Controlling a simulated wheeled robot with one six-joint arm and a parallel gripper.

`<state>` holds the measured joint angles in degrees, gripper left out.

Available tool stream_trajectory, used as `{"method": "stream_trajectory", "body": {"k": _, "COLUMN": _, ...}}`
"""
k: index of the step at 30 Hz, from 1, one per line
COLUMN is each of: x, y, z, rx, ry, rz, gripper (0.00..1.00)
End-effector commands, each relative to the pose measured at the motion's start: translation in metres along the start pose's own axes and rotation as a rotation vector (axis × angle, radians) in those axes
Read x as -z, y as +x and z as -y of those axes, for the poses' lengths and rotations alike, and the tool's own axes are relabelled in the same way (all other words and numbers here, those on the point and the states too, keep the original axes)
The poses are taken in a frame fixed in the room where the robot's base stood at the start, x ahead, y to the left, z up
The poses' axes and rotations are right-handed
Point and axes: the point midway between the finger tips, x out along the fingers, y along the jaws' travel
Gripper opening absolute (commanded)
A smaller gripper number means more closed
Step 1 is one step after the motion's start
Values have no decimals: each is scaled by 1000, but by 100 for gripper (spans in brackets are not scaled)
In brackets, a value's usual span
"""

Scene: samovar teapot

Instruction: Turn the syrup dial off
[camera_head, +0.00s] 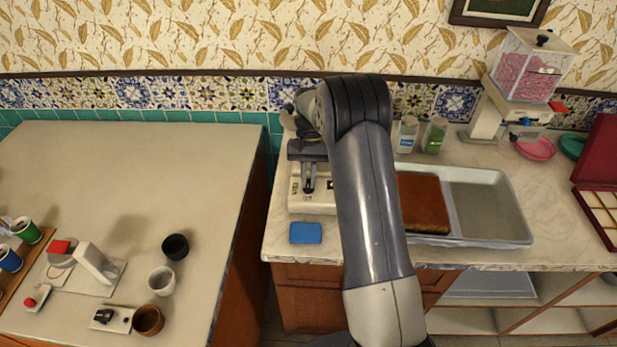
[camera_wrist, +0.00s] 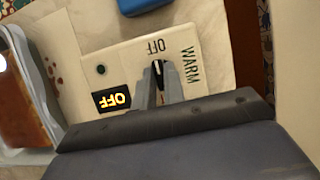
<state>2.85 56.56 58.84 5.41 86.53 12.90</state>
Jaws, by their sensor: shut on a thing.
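The syrup dial (camera_wrist: 157,67) is a small dark knob with a light pointer line, on a cream panel (camera_wrist: 205,50) marked OFF and WARM. Its visible tip points toward the printed OFF; the rest is hidden between my fingers. A black display (camera_wrist: 118,100) on the panel shows a lit yellow OFF. My gripper (camera_wrist: 160,78) is shut on the dial, with one grey finger on each side. In the head view my gripper (camera_head: 309,180) reaches down onto the cream unit (camera_head: 312,203) at the left end of the right counter.
A blue sponge-like block (camera_head: 306,233) lies in front of the unit. A metal tray (camera_head: 490,212) with a brown slab (camera_head: 423,203) is to its right, partly behind my arm. Jars (camera_head: 406,134) stand behind. A gap separates the left counter (camera_head: 130,190).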

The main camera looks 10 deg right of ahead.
Motion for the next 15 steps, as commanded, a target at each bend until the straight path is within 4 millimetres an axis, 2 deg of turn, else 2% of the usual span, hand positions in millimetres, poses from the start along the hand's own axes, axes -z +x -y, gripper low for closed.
{"method": "stream_trajectory", "body": {"k": 6, "x": 1, "y": -2, "z": 0, "rx": 0, "ry": -2, "rz": -5, "gripper": 0}}
{"method": "stream_trajectory", "body": {"k": 7, "x": 1, "y": -2, "z": 0, "rx": 0, "ry": -2, "rz": -5, "gripper": 12}}
{"method": "stream_trajectory", "body": {"k": 15, "x": 0, "y": -1, "z": 0, "rx": 1, "ry": -1, "rz": -2, "gripper": 33}}
